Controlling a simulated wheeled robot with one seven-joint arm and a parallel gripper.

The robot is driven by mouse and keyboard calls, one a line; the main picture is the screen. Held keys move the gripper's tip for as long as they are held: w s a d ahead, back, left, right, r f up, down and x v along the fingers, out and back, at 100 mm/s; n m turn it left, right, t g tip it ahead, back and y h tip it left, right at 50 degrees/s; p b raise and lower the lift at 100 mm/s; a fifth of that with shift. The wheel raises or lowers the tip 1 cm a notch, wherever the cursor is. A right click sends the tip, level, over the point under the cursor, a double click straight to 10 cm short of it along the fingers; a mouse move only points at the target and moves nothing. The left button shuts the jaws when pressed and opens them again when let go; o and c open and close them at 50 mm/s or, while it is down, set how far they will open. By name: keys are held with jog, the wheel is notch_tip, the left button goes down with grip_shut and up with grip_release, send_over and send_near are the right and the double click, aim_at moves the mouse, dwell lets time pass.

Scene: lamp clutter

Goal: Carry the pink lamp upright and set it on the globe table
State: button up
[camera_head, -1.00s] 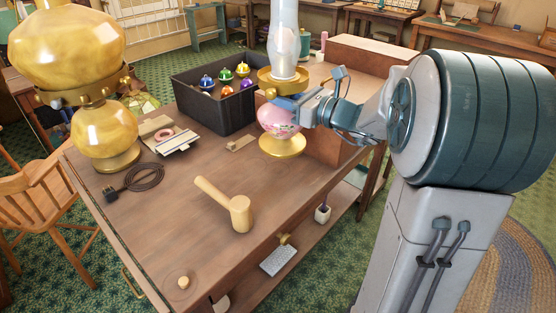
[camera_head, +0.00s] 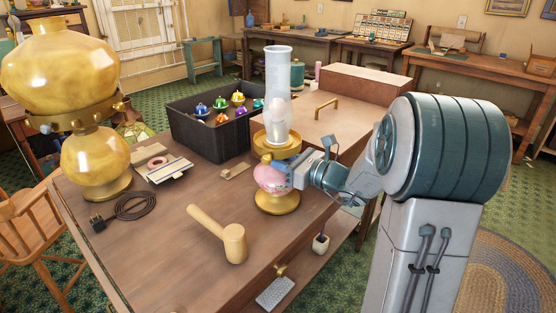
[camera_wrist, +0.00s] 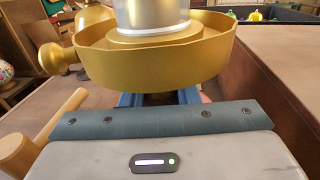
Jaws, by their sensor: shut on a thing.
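The pink lamp (camera_head: 270,178) has a pink flowered body, a gold foot, a gold collar and a tall glass chimney. It stands upright near the right side of the workbench; I cannot tell whether its foot touches the top. My gripper (camera_head: 290,177) is shut on it below the collar, coming from the right. In the wrist view the gold collar (camera_wrist: 160,65) fills the top middle, hiding most of the blue fingers (camera_wrist: 158,99). A globe (camera_wrist: 5,71) shows at the left edge of the wrist view; its table is not clear.
The workbench (camera_head: 165,245) holds a large gold lamp (camera_head: 95,165), a coiled cord (camera_head: 130,206), a wooden mallet (camera_head: 228,240) and a black crate (camera_head: 210,140) of coloured items. A wooden box with a brass handle (camera_head: 326,107) stands behind the pink lamp.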

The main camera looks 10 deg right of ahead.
jog(key=shift+r, duration=0.1)
jog(key=o, duration=1)
